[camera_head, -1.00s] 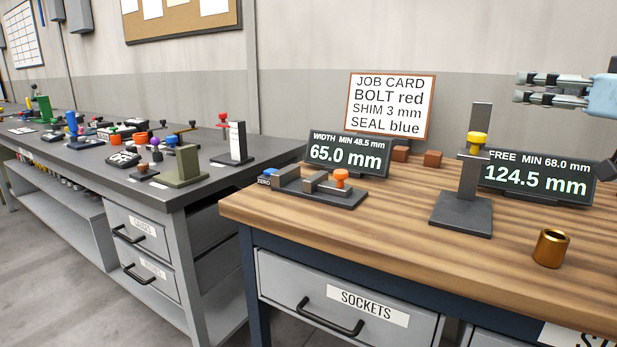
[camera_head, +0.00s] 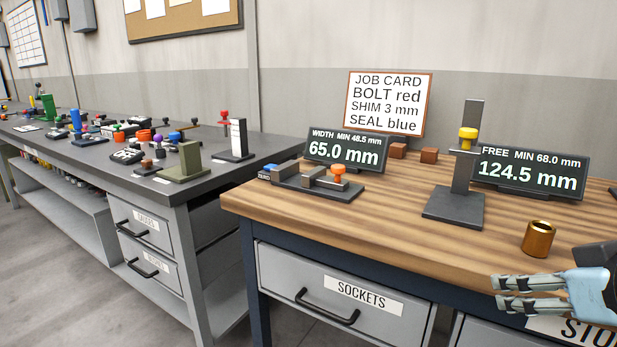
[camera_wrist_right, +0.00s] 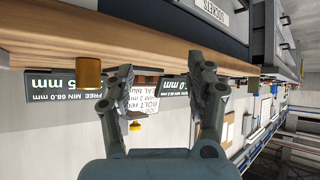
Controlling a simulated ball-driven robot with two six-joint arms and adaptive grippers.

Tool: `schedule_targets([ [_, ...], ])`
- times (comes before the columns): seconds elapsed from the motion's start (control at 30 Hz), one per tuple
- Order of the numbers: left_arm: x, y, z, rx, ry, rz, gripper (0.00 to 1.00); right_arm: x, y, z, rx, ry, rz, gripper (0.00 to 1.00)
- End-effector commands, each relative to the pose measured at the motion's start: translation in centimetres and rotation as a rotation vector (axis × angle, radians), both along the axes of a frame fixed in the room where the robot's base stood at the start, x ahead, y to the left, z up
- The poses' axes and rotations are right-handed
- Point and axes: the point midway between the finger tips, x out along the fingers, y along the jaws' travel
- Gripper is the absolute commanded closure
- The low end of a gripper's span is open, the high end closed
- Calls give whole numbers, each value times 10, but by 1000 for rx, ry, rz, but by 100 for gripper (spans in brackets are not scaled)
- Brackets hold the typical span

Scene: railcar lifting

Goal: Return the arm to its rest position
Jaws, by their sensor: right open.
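My right gripper (camera_head: 525,293) is at the lower right of the head view, in front of the wooden bench's front edge and below the brass cylinder. Its two fingers point left and are apart, with nothing between them. In the right wrist view the open fingers (camera_wrist_right: 165,100) also hold nothing. The brass cylinder (camera_head: 538,239) stands upright on the bench, apart from the gripper; it also shows in the wrist view (camera_wrist_right: 88,72). My left gripper is not in the head view.
The wooden bench (camera_head: 390,215) carries a height gauge (camera_head: 464,170) with a yellow knob, a width gauge (camera_head: 318,180), two displays and a job card (camera_head: 388,102). A SOCKETS drawer (camera_head: 345,300) is below. A grey bench (camera_head: 100,170) with many parts stands left.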

Motion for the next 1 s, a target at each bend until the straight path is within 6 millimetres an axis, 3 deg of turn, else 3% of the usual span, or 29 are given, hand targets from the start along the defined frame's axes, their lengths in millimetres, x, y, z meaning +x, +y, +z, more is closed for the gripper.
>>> schedule_targets([
  [0.03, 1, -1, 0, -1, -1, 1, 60, -26, 7, -20, -8, 75, -14, 45],
  [0.1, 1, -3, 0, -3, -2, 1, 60, -58, 11, -40, -32, 169, -34, 45],
  [0.2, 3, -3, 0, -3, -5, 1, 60, -99, 15, -61, -57, 287, -61, 45],
  [0.57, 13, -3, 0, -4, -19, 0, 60, -222, 22, -94, -111, 631, -152, 45],
  [0.73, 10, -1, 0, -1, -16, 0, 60, -206, 16, -148, -114, 640, -153, 45],
  [0.87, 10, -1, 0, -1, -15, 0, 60, -203, 12, -192, -113, 658, -157, 45],
  [1.0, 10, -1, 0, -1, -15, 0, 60, -207, 6, -249, -112, 681, -162, 45],
])
